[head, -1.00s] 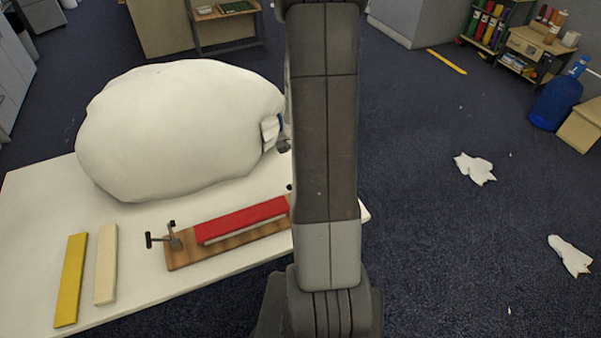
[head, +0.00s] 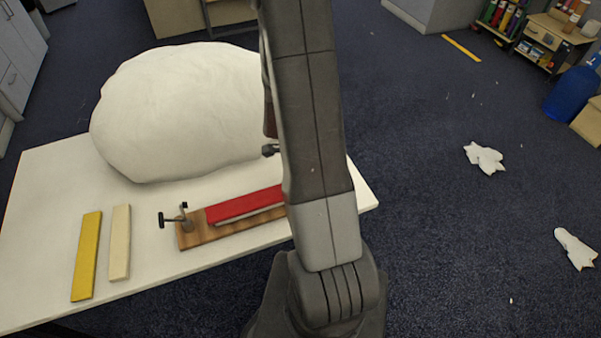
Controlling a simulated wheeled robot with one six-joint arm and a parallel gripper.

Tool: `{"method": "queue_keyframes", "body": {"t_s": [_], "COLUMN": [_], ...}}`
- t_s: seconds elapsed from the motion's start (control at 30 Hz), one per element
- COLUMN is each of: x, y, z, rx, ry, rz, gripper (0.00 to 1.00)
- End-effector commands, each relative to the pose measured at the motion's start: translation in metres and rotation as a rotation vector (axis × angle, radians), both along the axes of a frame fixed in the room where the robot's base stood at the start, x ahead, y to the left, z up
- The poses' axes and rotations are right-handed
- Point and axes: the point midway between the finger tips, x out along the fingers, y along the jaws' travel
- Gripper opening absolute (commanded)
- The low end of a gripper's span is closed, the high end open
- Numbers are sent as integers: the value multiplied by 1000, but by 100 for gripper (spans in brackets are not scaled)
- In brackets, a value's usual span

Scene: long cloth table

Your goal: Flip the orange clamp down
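A dark metal clamp (head: 185,222) with a T-shaped handle stands at the left end of a wooden board (head: 194,239) on the white table. No orange clamp shows. A red bar (head: 240,205) on a pale strip lies along the board. My arm stands in front of the board's right end and hides it. My gripper does not show clearly behind the arm. A small dark part (head: 270,150) sticks out left of the arm, near the white bulky thing; I cannot tell what it belongs to.
A large white rounded bundle (head: 180,115) fills the back of the table (head: 50,200). A yellow bar (head: 87,256) and a cream bar (head: 120,243) lie at the left front. White scraps (head: 484,158) lie on the floor at right, which is mostly open.

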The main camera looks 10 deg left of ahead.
Motion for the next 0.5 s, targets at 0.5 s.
{"method": "queue_keyframes", "body": {"t_s": [0.5], "x": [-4], "y": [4], "z": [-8], "rx": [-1], "ry": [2], "rz": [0], "gripper": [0]}}
